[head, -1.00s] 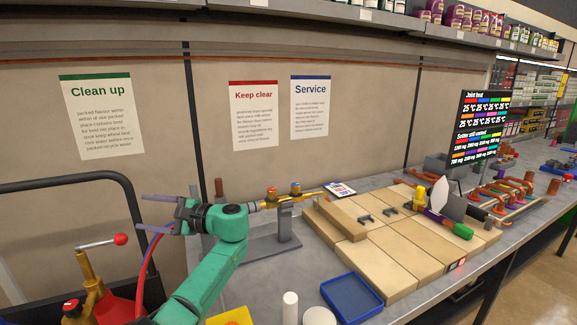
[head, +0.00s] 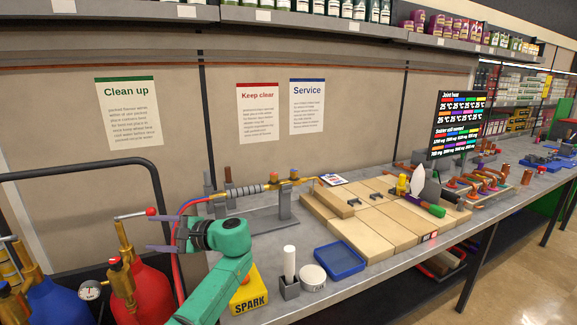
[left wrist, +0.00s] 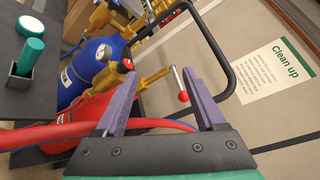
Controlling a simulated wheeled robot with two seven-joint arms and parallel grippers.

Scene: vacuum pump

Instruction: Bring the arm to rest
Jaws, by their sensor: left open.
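My left gripper (head: 168,234) is at the left of the head view, on a green arm, with its jaws pointing left. In the left wrist view its two purple fingers (left wrist: 165,98) stand wide apart with nothing held between them. Beyond the fingers are the red cylinder (left wrist: 82,118), a brass valve (left wrist: 150,80) and a lever with a red ball end (left wrist: 183,96). I cannot tell if the gripper touches the red hose (left wrist: 40,132) near it. My right gripper is not in view.
A bench (head: 395,254) carries the torch on its stand (head: 284,206), tan blocks (head: 362,236), a blue tray (head: 339,260) and a yellow SPARK box (head: 246,297). The red cylinder (head: 152,292) and a blue one (head: 58,300) stand left, by a black rail (head: 70,174).

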